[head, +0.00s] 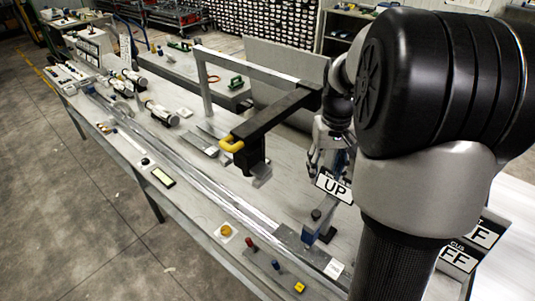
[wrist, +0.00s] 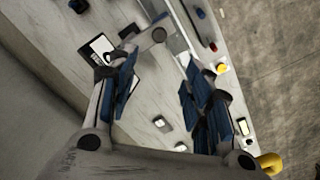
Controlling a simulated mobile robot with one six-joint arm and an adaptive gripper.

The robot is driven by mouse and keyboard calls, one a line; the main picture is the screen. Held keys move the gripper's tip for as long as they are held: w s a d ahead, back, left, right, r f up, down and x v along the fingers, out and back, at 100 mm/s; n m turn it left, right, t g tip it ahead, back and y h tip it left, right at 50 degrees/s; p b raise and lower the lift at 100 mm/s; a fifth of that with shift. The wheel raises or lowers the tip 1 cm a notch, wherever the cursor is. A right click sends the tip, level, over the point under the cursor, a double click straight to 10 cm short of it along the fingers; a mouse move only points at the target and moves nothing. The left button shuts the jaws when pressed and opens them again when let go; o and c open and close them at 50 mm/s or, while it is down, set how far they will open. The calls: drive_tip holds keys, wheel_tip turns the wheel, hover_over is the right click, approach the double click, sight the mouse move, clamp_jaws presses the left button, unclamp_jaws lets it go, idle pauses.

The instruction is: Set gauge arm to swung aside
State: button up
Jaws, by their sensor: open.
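The gauge arm (head: 275,117) is a black bar reaching out over the bench from a post at its upper right end. A yellow grip (head: 231,144) sits on its free end, and a dark block with a grey tip (head: 260,178) hangs below it. My gripper (head: 322,150) is to the right of the gauge arm, partly hidden by my own arm links, and apart from the yellow grip. In the wrist view my gripper (wrist: 163,95) has its blue-padded fingers spread with nothing held between them. A yellow piece, probably the grip (wrist: 270,163), shows at the lower right there.
An "UP" sign (head: 334,188) stands close below my gripper. A long metal rail (head: 222,190) runs along the bench. Small red, blue and yellow controls (head: 273,264) sit near the front edge. White cylinders (head: 158,111) lie farther left. A grey frame (head: 205,80) stands behind the gauge arm.

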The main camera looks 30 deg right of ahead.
sight(317, 213)
wheel_tip(317, 213, down, 18)
drive_tip(key=b, duration=0.2)
drive_tip(key=shift+r+b, duration=0.2)
drive_tip(key=shift+b, duration=0.15)
clamp_jaws()
idle(0.5)
